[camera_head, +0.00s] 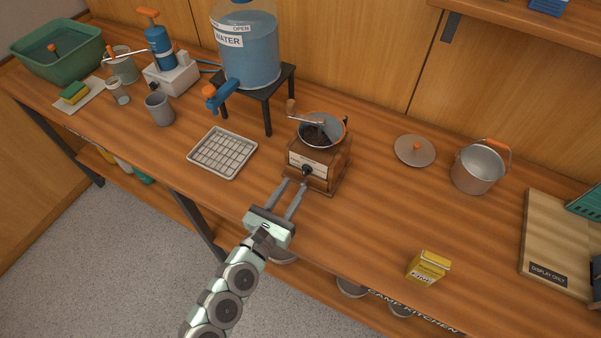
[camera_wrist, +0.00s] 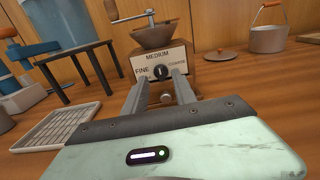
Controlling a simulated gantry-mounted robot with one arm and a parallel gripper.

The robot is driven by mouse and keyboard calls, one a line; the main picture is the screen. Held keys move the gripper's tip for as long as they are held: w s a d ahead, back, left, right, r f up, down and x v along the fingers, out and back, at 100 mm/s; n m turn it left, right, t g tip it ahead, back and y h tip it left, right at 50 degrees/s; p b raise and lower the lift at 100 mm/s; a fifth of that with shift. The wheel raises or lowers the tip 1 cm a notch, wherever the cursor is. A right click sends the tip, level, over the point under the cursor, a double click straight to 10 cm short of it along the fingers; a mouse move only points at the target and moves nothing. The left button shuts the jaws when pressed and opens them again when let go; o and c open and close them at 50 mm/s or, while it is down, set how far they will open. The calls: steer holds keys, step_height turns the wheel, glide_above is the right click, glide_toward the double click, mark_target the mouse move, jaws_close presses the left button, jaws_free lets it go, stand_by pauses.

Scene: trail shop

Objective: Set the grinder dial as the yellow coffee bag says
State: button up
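The wooden grinder (camera_head: 318,168) stands mid-bench with a crank on top. Its black dial (camera_head: 306,170) is on the front label plate. In the wrist view, the plate reads FINE at left, MEDIUM on top and COARSE at right around the dial (camera_wrist: 160,72). The dial's light mark looks about upright, towards MEDIUM. The yellow coffee bag (camera_head: 429,268) stands at the front right and its label reads FINE. My gripper (camera_head: 293,183) is open, its fingers pointing at the grinder front. The dial shows between the fingertips (camera_wrist: 160,80); I cannot tell whether they touch it.
A wire-grid tray (camera_head: 222,153) lies left of the grinder. Behind it, a water tank (camera_head: 245,50) stands on a black stand (camera_head: 268,93). A lid (camera_head: 415,150) and a pot (camera_head: 478,170) are at right. The bench between the grinder and bag is clear.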

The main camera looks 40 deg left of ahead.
mark_target(304, 172)
steer(key=p+x, duration=0.1)
steer(key=x, duration=0.3)
steer(key=shift+r, duration=0.15)
steer(key=shift+w+a+f, duration=0.2)
steer(key=shift+w, duration=0.3)
steer(key=shift+c, duration=0.4)
jaws_close()
